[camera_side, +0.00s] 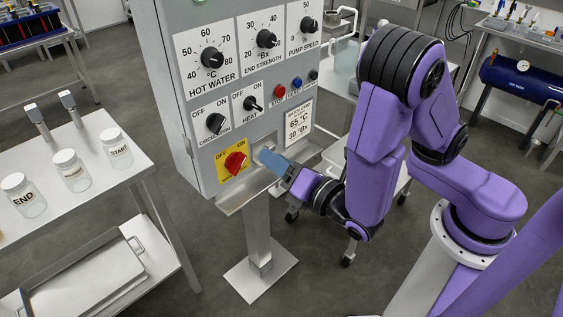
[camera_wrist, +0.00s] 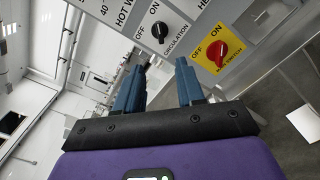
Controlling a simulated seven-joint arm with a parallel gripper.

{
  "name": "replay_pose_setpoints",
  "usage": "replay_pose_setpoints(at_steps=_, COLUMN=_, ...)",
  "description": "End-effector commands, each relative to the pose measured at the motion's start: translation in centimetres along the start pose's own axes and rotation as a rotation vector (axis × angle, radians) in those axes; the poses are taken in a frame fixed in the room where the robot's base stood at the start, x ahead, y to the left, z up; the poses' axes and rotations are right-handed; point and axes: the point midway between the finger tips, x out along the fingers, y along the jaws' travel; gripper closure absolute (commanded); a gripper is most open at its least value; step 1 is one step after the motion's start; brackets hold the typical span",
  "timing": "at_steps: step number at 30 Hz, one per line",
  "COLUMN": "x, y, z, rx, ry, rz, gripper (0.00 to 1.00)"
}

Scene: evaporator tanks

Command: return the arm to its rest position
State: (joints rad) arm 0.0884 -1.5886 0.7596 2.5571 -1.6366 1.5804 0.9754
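My gripper (camera_side: 272,158) is in front of the lower part of a grey control panel (camera_side: 202,142), just right of the red main switch (camera_side: 236,163) in the side view. In the wrist view my gripper (camera_wrist: 160,72) has its two blue fingers well apart with nothing between them. The red main switch (camera_wrist: 217,50) on its yellow plate lies beyond and to the right of the fingers there. The circulation knob (camera_wrist: 160,31) is beyond the fingertips. I cannot tell from the side view whether a finger touches the panel.
A ledge (camera_side: 240,200) juts out under the panel, close to my gripper. The panel stands on a post (camera_side: 257,235). At left, a table (camera_side: 95,190) holds glass jars (camera_side: 72,172). A cart (camera_side: 340,160) stands behind my arm. Open floor lies below my gripper.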

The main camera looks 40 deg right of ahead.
Motion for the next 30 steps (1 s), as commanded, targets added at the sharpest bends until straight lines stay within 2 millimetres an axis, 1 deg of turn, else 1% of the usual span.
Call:
replay_pose_setpoints(at_steps=2, x=0.2, y=-0.4, z=0.8, rx=0.005, ry=-0.024, rz=-0.032, gripper=0.62)
replay_pose_setpoints(at_steps=4, x=0.3, y=-1.1, z=2.3, rx=0.016, ry=-0.068, rz=-0.093, gripper=0.62)
replay_pose_setpoints(at_steps=5, x=0.4, y=-1.5, z=3.2, rx=0.024, ry=-0.092, rz=-0.132, gripper=0.62)
replay_pose_setpoints(at_steps=8, x=0.1, y=-3.8, z=6.6, rx=0.057, ry=-0.181, rz=-0.310, gripper=0.62)
replay_pose_setpoints(at_steps=9, x=-0.3, y=-4.9, z=7.9, rx=0.076, ry=-0.212, rz=-0.396, gripper=0.62)
replay_pose_setpoints(at_steps=11, x=-1.2, y=-6.6, z=9.7, rx=0.110, ry=-0.245, rz=-0.528, gripper=0.62)
replay_pose_setpoints(at_steps=12, x=-2.0, y=-7.6, z=10.6, rx=0.136, ry=-0.259, rz=-0.616, gripper=0.62)
replay_pose_setpoints(at_steps=14, x=-3.4, y=-9.1, z=11.8, rx=0.182, ry=-0.268, rz=-0.748, gripper=0.62)
replay_pose_setpoints(at_steps=15, x=-4.4, y=-9.9, z=12.3, rx=0.218, ry=-0.266, rz=-0.834, gripper=0.62)
replay_pose_setpoints(at_steps=17, x=-6.0, y=-11.0, z=12.9, rx=0.278, ry=-0.252, rz=-0.961, gripper=0.62)
replay_pose_setpoints(at_steps=18, x=-7.2, y=-11.6, z=13.1, rx=0.323, ry=-0.235, rz=-1.042, gripper=0.62)
replay_pose_setpoints(at_steps=22, x=-11.0, y=-12.2, z=13.0, rx=0.493, ry=-0.136, rz=-1.283, gripper=0.62)
replay_pose_setpoints(at_steps=25, x=-13.7, y=-11.5, z=12.5, rx=0.643, ry=-0.025, rz=-1.429, gripper=0.62)
replay_pose_setpoints(at_steps=27, x=-15.2, y=-10.6, z=12.1, rx=0.743, ry=0.055, rz=-1.503, gripper=0.62)
replay_pose_setpoints(at_steps=30, x=-16.7, y=-9.1, z=11.8, rx=0.864, ry=0.159, rz=-1.571, gripper=0.62)
